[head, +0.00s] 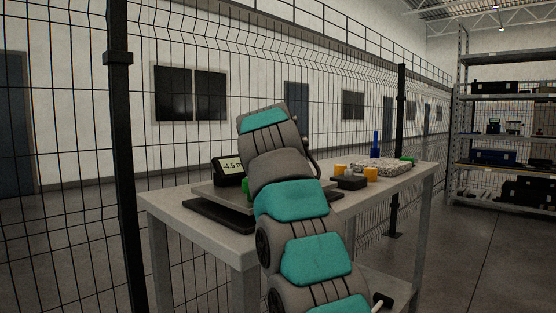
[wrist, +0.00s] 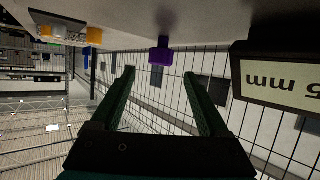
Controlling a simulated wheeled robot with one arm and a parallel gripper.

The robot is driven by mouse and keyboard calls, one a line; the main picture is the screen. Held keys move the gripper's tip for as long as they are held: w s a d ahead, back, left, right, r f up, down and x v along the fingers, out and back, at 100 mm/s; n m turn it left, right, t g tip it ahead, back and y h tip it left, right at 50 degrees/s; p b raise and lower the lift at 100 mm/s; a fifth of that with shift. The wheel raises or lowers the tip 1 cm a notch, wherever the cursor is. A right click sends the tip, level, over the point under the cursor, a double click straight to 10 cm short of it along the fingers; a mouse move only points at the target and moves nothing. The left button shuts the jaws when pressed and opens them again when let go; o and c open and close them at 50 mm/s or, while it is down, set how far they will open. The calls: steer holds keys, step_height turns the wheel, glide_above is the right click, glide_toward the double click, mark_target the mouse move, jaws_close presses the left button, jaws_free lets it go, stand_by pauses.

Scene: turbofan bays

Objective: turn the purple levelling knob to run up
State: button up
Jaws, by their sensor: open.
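The purple levelling knob (wrist: 160,56) shows in the wrist view, near the top middle, against a pale surface. My gripper (wrist: 159,74) has its two dark green fingers spread apart, one on each side of the knob's line. The knob is beyond the fingertips, centred between them, and nothing is held. A dark display (wrist: 275,75) stands to the right in the wrist view, its text upside down and cut off. In the head view the display (head: 230,166) reads about -4.5 m, its end hidden by my arm. The knob is hidden in the head view.
A grey plate (head: 208,197) on a dark base lies on the table (head: 170,213). A wire fence (head: 60,190) runs behind; shelves (head: 508,150) stand at far right.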

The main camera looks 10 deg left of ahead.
steer(key=shift+w+a+r, duration=0.1)
steer(key=shift+w+a, duration=0.1)
steer(key=shift+w, duration=0.4)
steer(key=p+x, duration=0.4)
steer(key=x, duration=0.2)
steer(key=shift+w+d, duration=0.1)
steer(key=shift+w+f, duration=0.35)
steer(key=shift+w, duration=0.15)
jaws_close()
